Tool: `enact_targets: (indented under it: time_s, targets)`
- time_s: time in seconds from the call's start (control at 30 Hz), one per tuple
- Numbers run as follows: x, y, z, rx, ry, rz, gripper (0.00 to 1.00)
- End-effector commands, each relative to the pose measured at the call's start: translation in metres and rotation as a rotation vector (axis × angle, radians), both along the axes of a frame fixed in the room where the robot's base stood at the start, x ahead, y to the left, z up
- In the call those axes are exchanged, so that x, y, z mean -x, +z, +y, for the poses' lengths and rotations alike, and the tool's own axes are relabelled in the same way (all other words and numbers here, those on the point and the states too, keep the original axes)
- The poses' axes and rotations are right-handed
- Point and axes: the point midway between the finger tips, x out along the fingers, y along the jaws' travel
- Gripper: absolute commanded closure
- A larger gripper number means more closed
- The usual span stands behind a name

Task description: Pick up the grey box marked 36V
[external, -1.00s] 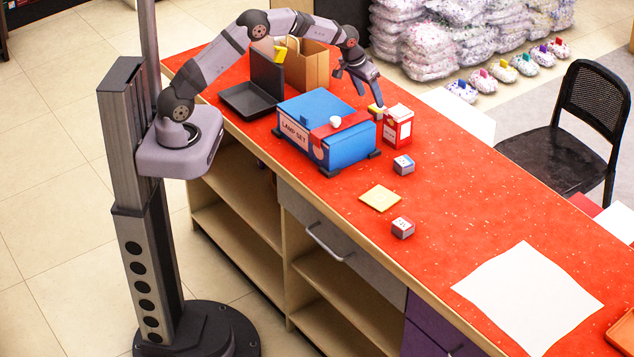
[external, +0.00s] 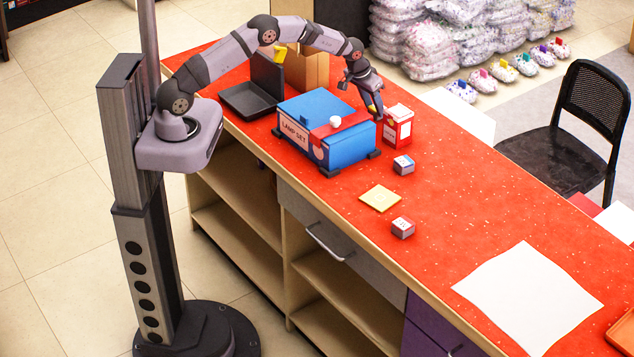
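Two small grey boxes with printed faces lie on the red counter. One box (external: 403,165) is right of the blue lamp-set box, with a blue patch on it. The other box (external: 403,228) is nearer the front edge, with reddish marks. The print is too small to read, so I cannot tell which says 36V. My gripper (external: 376,108) points down behind the lamp-set box, beside the red-and-white carton and apart from both grey boxes. A small yellow item (external: 373,108) is at its fingertips. I cannot tell whether the fingers hold it.
The blue lamp-set box (external: 348,147) and red-and-white carton (external: 397,128) stand close to my gripper. A black open case (external: 248,100) and brown bag (external: 308,70) are at the left. A yellow note (external: 380,198) and white sheet (external: 527,298) lie flat on the counter (external: 450,220).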

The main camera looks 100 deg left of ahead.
Motion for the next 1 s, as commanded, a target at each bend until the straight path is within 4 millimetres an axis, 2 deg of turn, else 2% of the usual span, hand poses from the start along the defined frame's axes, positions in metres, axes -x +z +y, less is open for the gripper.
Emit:
enact_targets:
  time_s: [0.27, 0.43, 1.0]
  targets:
    - [0.000, 0.001, 0.000, -0.001, 0.000, -0.001, 0.88]
    - [-0.001, 0.009, 0.001, -0.002, 0.000, -0.003, 0.88]
    - [-0.001, 0.091, 0.001, -0.002, 0.000, -0.002, 0.88]
